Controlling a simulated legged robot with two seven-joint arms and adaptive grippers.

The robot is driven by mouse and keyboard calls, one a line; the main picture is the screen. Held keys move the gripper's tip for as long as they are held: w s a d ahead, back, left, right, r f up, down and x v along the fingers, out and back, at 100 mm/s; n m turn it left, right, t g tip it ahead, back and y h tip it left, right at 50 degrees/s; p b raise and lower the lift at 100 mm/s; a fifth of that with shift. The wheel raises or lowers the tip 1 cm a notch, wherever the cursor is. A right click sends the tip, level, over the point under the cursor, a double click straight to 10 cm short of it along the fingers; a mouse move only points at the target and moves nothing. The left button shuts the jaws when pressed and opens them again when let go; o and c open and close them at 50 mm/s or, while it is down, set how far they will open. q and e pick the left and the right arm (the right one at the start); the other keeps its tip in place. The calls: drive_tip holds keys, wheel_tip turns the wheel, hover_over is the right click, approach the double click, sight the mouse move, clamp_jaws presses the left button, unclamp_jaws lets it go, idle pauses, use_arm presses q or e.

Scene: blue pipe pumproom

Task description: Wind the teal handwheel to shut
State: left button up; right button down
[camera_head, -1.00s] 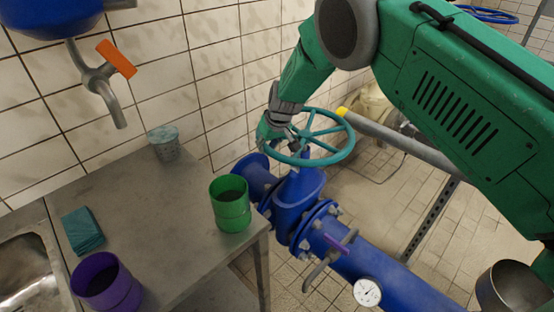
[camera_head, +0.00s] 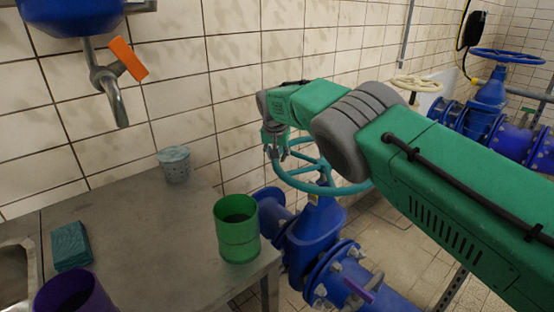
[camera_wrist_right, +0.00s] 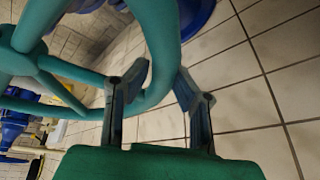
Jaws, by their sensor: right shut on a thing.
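The teal handwheel (camera_head: 302,184) sits on top of a blue valve body (camera_head: 318,222) on a blue pipe, right of the table. My right arm reaches over the wheel from the right and hides much of its far side. My right gripper (camera_head: 274,146) is at the rim's left far side, near the tiled wall. In the right wrist view the teal rim (camera_wrist_right: 163,35) passes between the two fingers of the gripper (camera_wrist_right: 160,80), which is shut on it. Spokes show at that view's left. My left gripper is not in view.
A grey table (camera_head: 150,240) at the left holds a green cup (camera_head: 237,235), a purple cup (camera_head: 72,290), teal cloths (camera_head: 71,246) and a lidded pot (camera_head: 174,165). An orange-handled tap (camera_head: 110,85) hangs above. More blue pipework with a blue handwheel (camera_head: 507,57) stands at right.

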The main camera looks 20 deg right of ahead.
drive_tip(key=shift+w, duration=0.15)
idle(0.3)
drive_tip(key=c, duration=1.4)
unclamp_jaws()
drive_tip(key=shift+a, duration=0.1)
drive_tip(key=shift+o, duration=0.2)
drive_tip(key=v, duration=1.1)
drive_tip(key=shift+a+r, duration=0.2)
drive_tip(key=shift+r, duration=0.2)
